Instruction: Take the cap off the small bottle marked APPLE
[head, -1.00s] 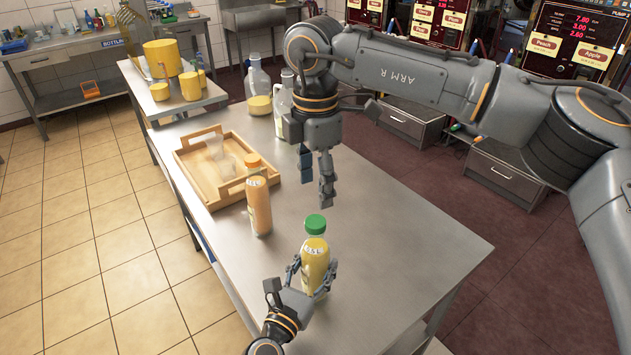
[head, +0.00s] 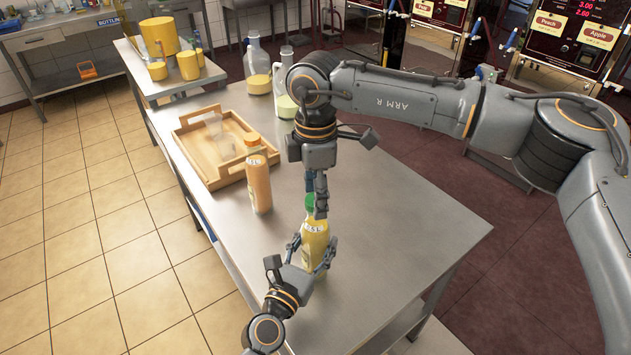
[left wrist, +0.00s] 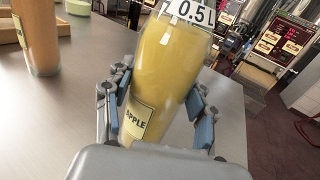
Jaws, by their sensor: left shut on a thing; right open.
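The small bottle marked APPLE (head: 313,236) holds yellow juice and stands upright on the steel table. Its APPLE label and a 0.5 L tag show in the left wrist view (left wrist: 165,75). My left gripper (head: 302,262) is shut around its lower body, with a finger on each side in the left wrist view (left wrist: 160,112). The green cap (head: 309,202) is on the bottle's top, partly hidden by my right gripper. My right gripper (head: 318,208) points down at the cap, open; whether its fingers touch the cap I cannot tell.
An orange-capped bottle (head: 259,183) stands just left of the APPLE bottle. Behind it is a wooden tray (head: 197,172) with clear items inside. Large glass bottles (head: 257,75) stand at the table's far end. The table's right side (head: 410,215) is clear.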

